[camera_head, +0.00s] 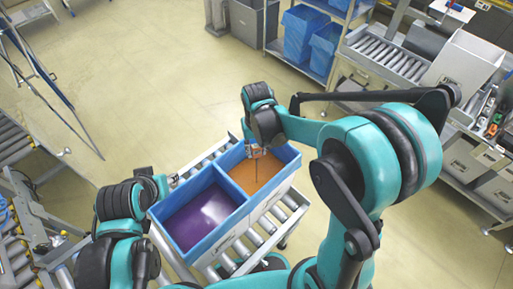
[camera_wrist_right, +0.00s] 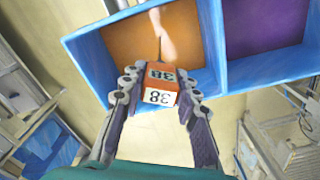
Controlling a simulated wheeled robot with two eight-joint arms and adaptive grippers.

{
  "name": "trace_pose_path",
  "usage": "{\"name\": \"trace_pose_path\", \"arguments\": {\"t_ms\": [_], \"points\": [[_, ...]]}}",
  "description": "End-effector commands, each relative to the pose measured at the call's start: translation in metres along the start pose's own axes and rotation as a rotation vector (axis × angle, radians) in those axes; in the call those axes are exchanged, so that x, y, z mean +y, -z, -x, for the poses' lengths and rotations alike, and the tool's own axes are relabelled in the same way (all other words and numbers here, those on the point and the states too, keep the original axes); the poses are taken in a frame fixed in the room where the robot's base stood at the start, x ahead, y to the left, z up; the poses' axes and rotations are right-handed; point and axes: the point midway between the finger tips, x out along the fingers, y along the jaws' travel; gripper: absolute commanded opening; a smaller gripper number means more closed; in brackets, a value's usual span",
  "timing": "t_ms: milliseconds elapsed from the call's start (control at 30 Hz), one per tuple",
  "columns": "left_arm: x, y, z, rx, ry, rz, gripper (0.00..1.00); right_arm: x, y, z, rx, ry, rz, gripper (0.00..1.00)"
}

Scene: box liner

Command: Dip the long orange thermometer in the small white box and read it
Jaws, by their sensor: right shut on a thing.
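The orange thermometer (camera_head: 257,168) is upright over the right compartment of a blue two-part box, with its thin dark probe pointing down at the orange liquid (camera_head: 275,172). I cannot tell how far the tip is in. In the right wrist view the thermometer (camera_wrist_right: 162,81) has an orange body with white faces reading 38. My right gripper (camera_head: 256,151) is shut on its body; its fingers also show in the wrist view (camera_wrist_right: 155,92). My left gripper (camera_head: 173,180) is at the blue box's left side, small and partly hidden. No small white box stands out.
The blue box (camera_head: 224,184) stands on a roller cart (camera_head: 255,236); its left compartment holds purple liquid (camera_head: 200,217). Blue bins (camera_head: 300,33) sit on a shelf at the back. A roller conveyor (camera_head: 385,57) is at the right. The floor behind the cart is clear.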

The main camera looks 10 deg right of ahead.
Motion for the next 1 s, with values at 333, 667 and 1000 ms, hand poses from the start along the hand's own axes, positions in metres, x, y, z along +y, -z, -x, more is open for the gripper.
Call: {"name": "trace_pose_path", "arguments": {"t_ms": [333, 667, 1000], "points": [[0.0, -0.021, -0.029, 0.0, 0.0, 0.0, 0.4, 0.0, 0.0, -0.041, 0.0, 0.0, 0.0, 0.1], [0.0, -0.03, -0.042, 0.0, 0.0, 0.0, 0.4, 0.0, 0.0, -0.06, 0.0, 0.0, 0.0, 0.1], [0.0, -0.03, -0.042, 0.0, 0.0, 0.0, 0.4, 0.0, 0.0, -0.06, 0.0, 0.0, 0.0, 0.1]]}}
